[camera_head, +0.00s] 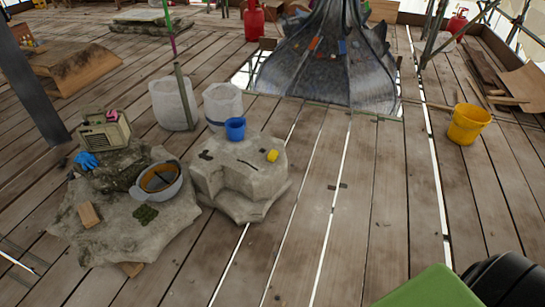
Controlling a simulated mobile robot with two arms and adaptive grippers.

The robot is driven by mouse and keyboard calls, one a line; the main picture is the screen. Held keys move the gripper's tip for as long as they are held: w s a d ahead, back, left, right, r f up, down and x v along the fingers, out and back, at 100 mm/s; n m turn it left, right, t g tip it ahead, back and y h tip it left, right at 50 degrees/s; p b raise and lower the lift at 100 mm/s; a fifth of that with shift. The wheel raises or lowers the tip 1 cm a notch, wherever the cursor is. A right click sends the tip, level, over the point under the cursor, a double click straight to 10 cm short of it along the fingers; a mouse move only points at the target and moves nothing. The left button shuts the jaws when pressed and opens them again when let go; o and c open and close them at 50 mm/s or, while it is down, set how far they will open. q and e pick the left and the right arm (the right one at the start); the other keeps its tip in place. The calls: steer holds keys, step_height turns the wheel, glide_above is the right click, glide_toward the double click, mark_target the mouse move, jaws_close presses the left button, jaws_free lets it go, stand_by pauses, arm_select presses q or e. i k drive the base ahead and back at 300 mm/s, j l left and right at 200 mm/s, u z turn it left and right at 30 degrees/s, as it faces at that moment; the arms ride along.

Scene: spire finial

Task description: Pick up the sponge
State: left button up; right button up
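A small yellow block (272,155), which looks like the sponge, lies on top of a pale stone block (240,178) near the middle of the view. It is close to the stone's right side, to the right of a blue cup (235,128). Nothing covers it. Neither of my grippers is in view.
A mossy stone (135,238) at the left bears a radio (103,131), blue gloves (87,161), a grey bowl (160,183) and a dark green pad (146,214). White bins (173,104) stand behind. A yellow bucket (467,124) stands right. Planks (370,200) right of the stone are clear.

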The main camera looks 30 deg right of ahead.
mark_target(274, 154)
steer(key=i+l+u, duration=0.1)
steer(key=i+l, duration=1.3)
steer(key=l, duration=0.3)
steer(key=j+u, duration=0.05)
